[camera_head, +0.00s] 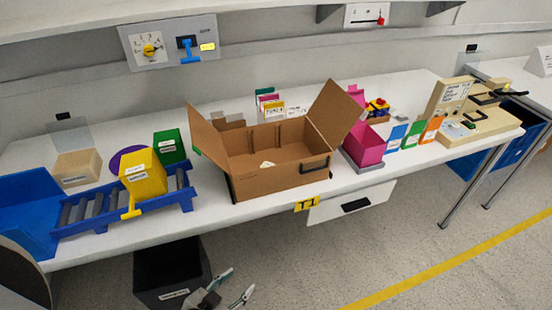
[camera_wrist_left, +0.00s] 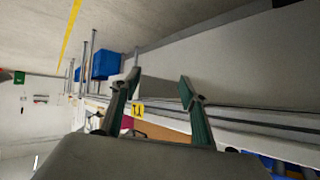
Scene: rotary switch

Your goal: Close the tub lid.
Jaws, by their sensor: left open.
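No container in view is clearly marked as the tub. A magenta box (camera_head: 362,146) stands right of centre on the table, with a magenta upright panel (camera_head: 356,93) at its back that looks like a raised lid. A beige box (camera_head: 76,167) at the left has a translucent panel (camera_head: 70,133) standing behind it; I cannot tell whether they are joined. My left gripper (camera_head: 241,279) is low in front of the table, beside a black bin, with its fingers apart and empty. Its fingers also show apart in the left wrist view (camera_wrist_left: 159,76). My right gripper is out of view.
A brown cardboard box (camera_head: 280,183) with open flaps fills the table's middle. A blue roller conveyor (camera_head: 118,205) carries a yellow box (camera_head: 143,173). The black bin (camera_head: 172,274) stands below the front edge. A drawer (camera_head: 350,202) sits under the tabletop. A beige machine (camera_head: 470,124) stands right.

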